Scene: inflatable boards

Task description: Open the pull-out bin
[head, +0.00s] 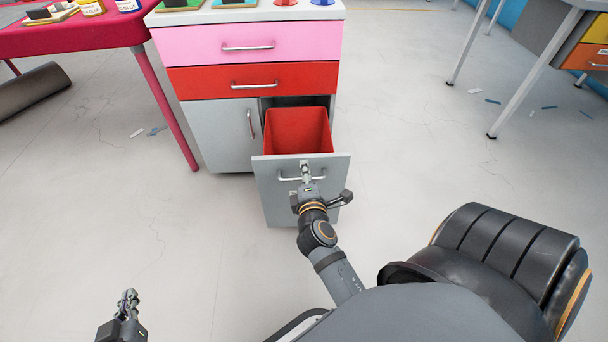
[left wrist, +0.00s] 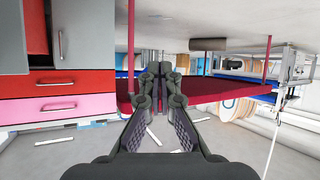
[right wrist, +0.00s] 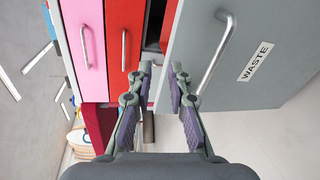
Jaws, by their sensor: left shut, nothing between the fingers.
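The pull-out bin is a grey front panel (head: 270,200) with a red bin (head: 298,130) behind it, standing out from the cabinet. Its metal bar handle (head: 287,179) also shows in the right wrist view (right wrist: 222,50), beside a WASTE label. My right gripper (head: 305,168) is at the panel's handle in the head view. In the right wrist view its fingertips (right wrist: 160,72) are apart, with the handle to the right of them and no bar visible between them. My left gripper (head: 128,297) is shut and empty, low at the left, away from the cabinet; its fingertips meet in the left wrist view (left wrist: 158,72).
The cabinet has a pink drawer (head: 210,45), a red drawer (head: 215,82) and a grey door (head: 212,135), all shut. A crimson table (head: 70,40) stands at the left, another table's leg (head: 525,85) at the right. The floor between is mostly clear.

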